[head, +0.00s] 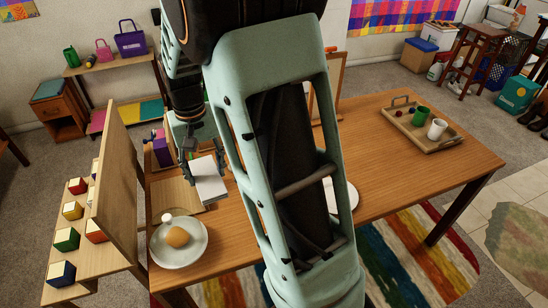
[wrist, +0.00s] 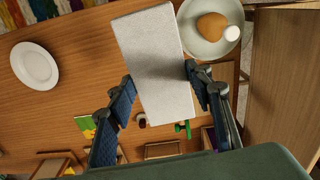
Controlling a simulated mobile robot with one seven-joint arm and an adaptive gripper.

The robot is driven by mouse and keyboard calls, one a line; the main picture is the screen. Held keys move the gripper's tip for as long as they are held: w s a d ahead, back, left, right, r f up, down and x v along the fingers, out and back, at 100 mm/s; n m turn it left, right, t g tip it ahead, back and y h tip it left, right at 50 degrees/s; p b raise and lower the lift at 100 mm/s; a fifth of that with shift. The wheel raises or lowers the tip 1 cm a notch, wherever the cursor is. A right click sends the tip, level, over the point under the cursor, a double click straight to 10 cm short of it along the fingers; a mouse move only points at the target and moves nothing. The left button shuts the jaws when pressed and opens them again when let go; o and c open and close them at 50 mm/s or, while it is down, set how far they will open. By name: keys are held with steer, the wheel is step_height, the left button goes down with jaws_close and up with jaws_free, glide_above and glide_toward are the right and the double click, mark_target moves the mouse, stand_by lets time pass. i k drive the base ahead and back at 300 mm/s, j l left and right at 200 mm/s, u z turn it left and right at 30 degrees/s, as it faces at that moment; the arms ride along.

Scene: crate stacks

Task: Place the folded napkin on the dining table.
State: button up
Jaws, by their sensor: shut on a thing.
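The folded napkin (head: 210,184) is a flat, pale grey-white rectangle near the left end of the wooden dining table (head: 262,244). My gripper (head: 190,163) is shut on the napkin, which is tilted in the head view. In the wrist view the gripper (wrist: 160,78) has one finger on each long side of the napkin (wrist: 155,45), and the table (wrist: 70,95) shows behind it. I cannot tell whether the napkin touches the table. My arm hides the middle of the table in the head view.
A plate (head: 161,253) with a brown bun and a white round item is close to the napkin. A tray (head: 407,129) with cups stands at the table's far right. A white plate (wrist: 34,66) also lies on the table. An upright wooden panel (head: 116,185) borders the left end.

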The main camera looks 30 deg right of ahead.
mark_target(371, 177)
steer(key=l, duration=0.65)
steer(key=k+l+u, duration=0.1)
steer(key=l, duration=0.55)
steer(key=k+l, duration=0.1)
steer(key=l, duration=0.55)
steer(key=k+l+u, duration=0.1)
steer(key=l, duration=0.55)
steer(key=k+l, duration=0.1)
steer(key=l, duration=0.55)
